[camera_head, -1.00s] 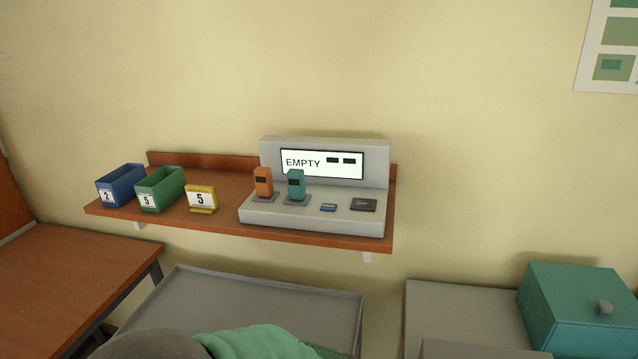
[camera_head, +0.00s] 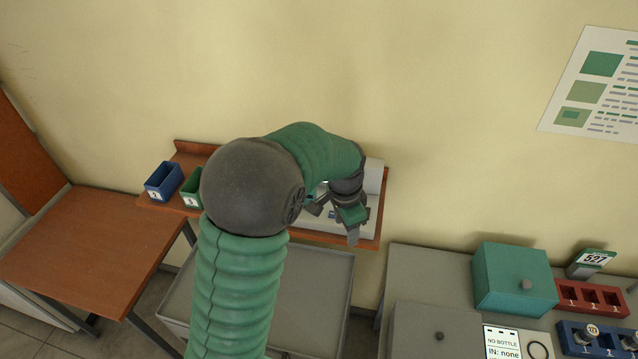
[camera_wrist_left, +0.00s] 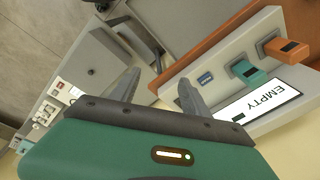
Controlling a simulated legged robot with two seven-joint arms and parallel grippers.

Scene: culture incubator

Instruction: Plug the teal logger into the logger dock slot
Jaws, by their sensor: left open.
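The teal logger (camera_wrist_left: 247,72) stands on the pale dock unit (camera_wrist_left: 221,98) beside an orange logger (camera_wrist_left: 287,49), as the left wrist view shows. The dock's screen (camera_wrist_left: 260,103) reads EMPTY. My left gripper (camera_wrist_left: 159,78) is open and empty, apart from the teal logger. In the head view my left gripper (camera_head: 333,226) is in front of the dock's right part (camera_head: 375,180), and my arm hides both loggers. My right gripper is not in view.
The dock stands on a brown wall shelf (camera_head: 365,245) with a blue bin (camera_head: 163,181) and a green bin (camera_head: 191,190) at its left. Below is a grey tray table (camera_head: 315,290). A teal box (camera_head: 513,280) stands on the right bench.

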